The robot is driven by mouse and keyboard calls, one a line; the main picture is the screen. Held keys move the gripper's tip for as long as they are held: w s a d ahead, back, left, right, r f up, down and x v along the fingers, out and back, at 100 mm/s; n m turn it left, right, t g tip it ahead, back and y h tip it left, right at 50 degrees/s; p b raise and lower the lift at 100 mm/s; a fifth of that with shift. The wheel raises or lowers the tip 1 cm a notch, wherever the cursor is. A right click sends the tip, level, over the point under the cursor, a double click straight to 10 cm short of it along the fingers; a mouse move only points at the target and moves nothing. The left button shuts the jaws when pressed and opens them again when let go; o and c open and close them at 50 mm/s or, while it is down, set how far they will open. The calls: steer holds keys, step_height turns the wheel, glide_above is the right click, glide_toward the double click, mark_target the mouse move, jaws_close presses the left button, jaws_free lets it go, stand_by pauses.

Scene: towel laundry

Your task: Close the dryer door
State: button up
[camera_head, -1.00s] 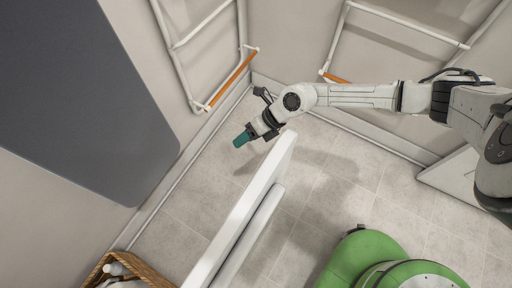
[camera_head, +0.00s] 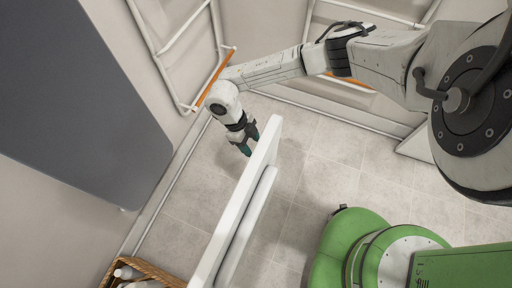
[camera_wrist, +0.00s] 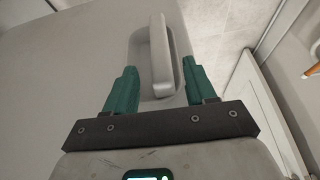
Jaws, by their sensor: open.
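The dryer door (camera_head: 243,197) shows nearly edge-on in the head view as a long white panel standing open over the floor. My gripper (camera_head: 249,146) is at the left side of its far end, with teal fingers pointing down. In the wrist view a pale panel (camera_wrist: 85,50), which looks like the door face, lies in front of my gripper (camera_wrist: 160,72). A raised bar handle (camera_wrist: 160,55) stands on it, between and beyond the two open fingers. The fingers are apart and hold nothing. I cannot tell whether they touch the panel.
A wicker basket (camera_head: 150,272) with white bottles stands at the lower left. A dark grey panel (camera_head: 75,90) fills the upper left. White wall racks with orange bars (camera_head: 215,76) line the walls behind my arm. Tiled floor (camera_head: 180,215) is clear left of the door.

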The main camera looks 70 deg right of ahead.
steer(key=shift+x, duration=2.65)
steer(key=shift+c, duration=0.3)
jaws_close()
